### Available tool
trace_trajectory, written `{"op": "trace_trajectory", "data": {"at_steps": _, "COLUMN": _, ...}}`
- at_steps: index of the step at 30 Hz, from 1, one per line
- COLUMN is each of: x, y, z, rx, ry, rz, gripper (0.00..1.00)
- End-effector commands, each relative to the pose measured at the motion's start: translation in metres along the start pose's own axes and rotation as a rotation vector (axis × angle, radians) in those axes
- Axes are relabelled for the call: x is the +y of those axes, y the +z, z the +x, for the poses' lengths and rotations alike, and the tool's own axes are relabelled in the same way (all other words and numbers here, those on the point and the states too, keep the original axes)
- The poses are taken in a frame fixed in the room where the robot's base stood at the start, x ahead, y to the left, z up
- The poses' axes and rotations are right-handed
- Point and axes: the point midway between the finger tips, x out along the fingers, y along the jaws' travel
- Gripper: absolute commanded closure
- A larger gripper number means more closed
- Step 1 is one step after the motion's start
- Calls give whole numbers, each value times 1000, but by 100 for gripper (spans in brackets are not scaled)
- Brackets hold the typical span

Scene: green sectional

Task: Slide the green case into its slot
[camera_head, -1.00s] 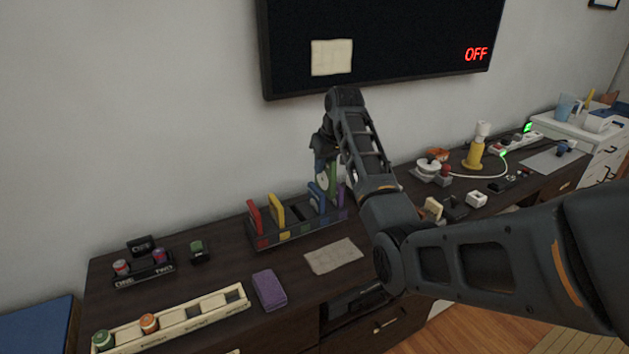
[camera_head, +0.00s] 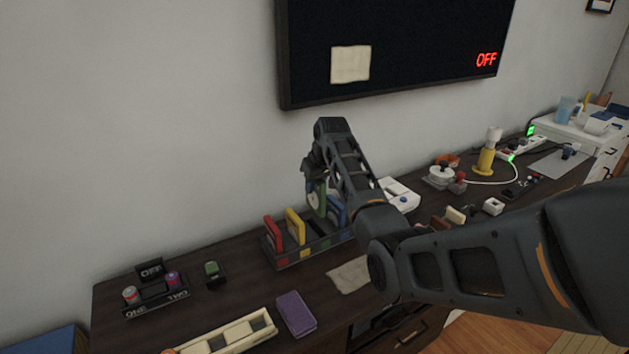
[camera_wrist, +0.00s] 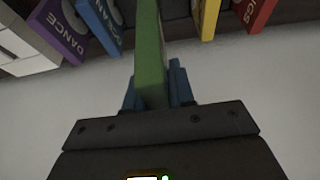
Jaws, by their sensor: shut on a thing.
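The green case (camera_wrist: 150,50) is held upright between the blue fingertips of my gripper (camera_wrist: 153,88) in the wrist view. There it lines up with the gap between a blue case (camera_wrist: 101,22) and a yellow case (camera_wrist: 208,18). In the head view my gripper (camera_head: 316,182) is over the rack (camera_head: 292,258), and the green case (camera_head: 333,208) is partly hidden by the wrist. A dark gap shows in the rack right of the yellow case (camera_head: 295,226). I cannot tell whether the case's lower edge has entered the slot.
A red case (camera_head: 273,233) stands at the rack's left end. A purple case (camera_wrist: 62,30) stands beyond the blue one in the wrist view. A cloth (camera_head: 350,275) and a purple block (camera_head: 296,313) lie in front. The wall screen (camera_head: 400,50) is behind.

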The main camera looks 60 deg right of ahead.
Motion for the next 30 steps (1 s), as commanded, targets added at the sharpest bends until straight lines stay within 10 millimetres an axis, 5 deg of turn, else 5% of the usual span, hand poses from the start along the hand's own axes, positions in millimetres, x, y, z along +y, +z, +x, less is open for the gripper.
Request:
{"op": "trace_trajectory", "data": {"at_steps": 11, "x": 0, "y": 2, "z": 2, "rx": -1, "ry": 0, "rz": 0, "gripper": 100}}
{"op": "trace_trajectory", "data": {"at_steps": 30, "x": 0, "y": 22, "z": 48, "rx": -1, "ry": 0, "rz": 0, "gripper": 100}}
